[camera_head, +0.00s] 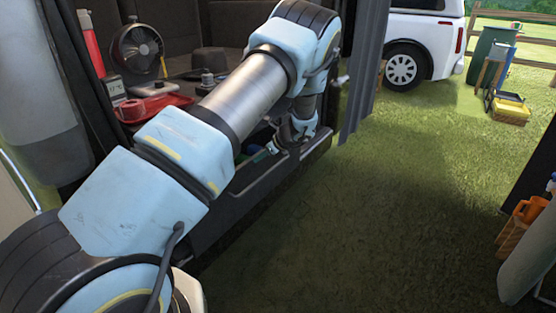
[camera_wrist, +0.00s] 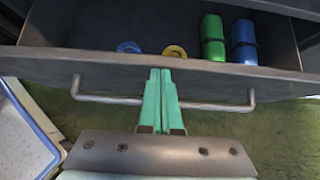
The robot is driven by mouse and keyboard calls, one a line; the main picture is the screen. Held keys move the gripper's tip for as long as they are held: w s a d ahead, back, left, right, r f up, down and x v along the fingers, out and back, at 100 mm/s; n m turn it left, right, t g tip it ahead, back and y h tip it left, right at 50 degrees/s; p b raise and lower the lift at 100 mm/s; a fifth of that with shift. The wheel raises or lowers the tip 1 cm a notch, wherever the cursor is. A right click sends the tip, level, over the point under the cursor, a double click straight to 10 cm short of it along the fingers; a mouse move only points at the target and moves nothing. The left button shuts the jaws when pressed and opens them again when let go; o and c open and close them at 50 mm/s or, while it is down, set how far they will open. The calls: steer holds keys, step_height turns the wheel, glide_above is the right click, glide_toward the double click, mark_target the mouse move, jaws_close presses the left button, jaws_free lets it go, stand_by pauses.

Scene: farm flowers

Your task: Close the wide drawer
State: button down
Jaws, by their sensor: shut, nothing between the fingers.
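The wide drawer (camera_wrist: 70,66) is open in the wrist view, with its dark interior showing behind the front panel. A metal bar handle (camera_wrist: 215,106) runs across that panel. My gripper (camera_wrist: 160,73) has its green fingers together, with tips at the upper part of the drawer front. The fingers cross over the handle in the picture; I cannot tell whether they touch the panel or handle. In the head view, the drawer's dark front (camera_head: 250,195) shows low beside the vehicle, partly hidden by my arm.
The drawer holds a green roll (camera_wrist: 213,38), a blue roll (camera_wrist: 244,41), a blue ring (camera_wrist: 129,47) and a yellow ring (camera_wrist: 175,51). A fan (camera_head: 138,49) and red tray (camera_head: 160,103) are above it. Open grass (camera_head: 400,200) lies to the right.

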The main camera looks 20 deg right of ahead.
steer(key=w+a+p, duration=0.1)
steer(key=w+a, duration=0.6)
steer(key=w, duration=0.2)
steer(key=shift+w+a+p, duration=0.25)
steer(key=shift+a+p, duration=0.05)
steer(key=shift+p, duration=0.05)
